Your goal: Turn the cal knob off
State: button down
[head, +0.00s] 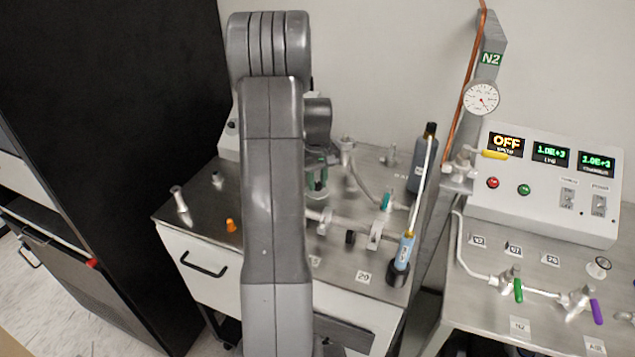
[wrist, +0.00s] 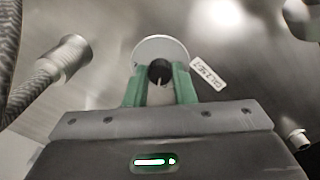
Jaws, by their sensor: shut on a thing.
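A dark round knob (wrist: 159,70) with a pale mark on its face sits in front of a white disc (wrist: 150,48) in the wrist view. My gripper (wrist: 159,84) has green fingers, one on each side of the knob, and is shut on it. A small white label (wrist: 208,73) lies right of the disc; its lettering is too small to read surely. In the head view my own arm stands in front of the bench and hides the knob.
A ribbed hose with a metal end (wrist: 65,58) is left of my gripper. The steel bench (head: 200,206) carries glass fittings, an orange piece (head: 231,226) and a blue-handled tool (head: 405,250). A control box (head: 545,215) reading OFF stands right.

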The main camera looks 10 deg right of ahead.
aim_at(318, 184)
jog(key=shift+n, duration=0.9)
jog(key=shift+r, duration=0.1)
jog(key=c, duration=1.2)
grip_release()
notch_tip(318, 184, up, 14)
jog(key=b, duration=0.1)
jog(key=shift+f, duration=0.2)
